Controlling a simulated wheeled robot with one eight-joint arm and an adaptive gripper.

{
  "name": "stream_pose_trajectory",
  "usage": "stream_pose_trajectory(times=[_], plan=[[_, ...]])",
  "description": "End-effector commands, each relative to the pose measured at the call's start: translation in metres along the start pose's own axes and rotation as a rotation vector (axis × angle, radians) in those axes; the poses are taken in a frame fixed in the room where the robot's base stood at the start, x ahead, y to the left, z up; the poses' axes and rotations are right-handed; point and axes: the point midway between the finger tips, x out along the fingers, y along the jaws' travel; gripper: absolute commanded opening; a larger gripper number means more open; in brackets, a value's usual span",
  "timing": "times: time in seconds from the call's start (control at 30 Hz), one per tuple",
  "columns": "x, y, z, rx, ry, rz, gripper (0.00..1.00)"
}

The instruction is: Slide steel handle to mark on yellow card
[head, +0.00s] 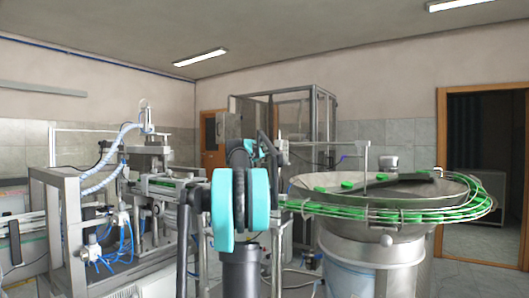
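I cannot make out a yellow card or its mark in the head view.
A large steel feeder bowl (365,251) with green caps (347,185) and a curved green-lined track (440,212) stands right of my arm. A metal-framed machine (70,215) with hoses stands left. A tall caged frame (318,115) and an open doorway (480,130) lie behind.

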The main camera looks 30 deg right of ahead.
Motion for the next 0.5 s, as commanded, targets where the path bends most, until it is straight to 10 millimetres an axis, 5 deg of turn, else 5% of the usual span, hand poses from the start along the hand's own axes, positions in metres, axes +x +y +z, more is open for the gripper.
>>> stream_pose_trajectory(times=[0.17,0.5], plan=[[-0.0001,0.0000,0.0002,0.000,0.000,0.000,0.00],[-0.0001,0.0035,0.0025,0.000,0.000,0.000,0.00]])
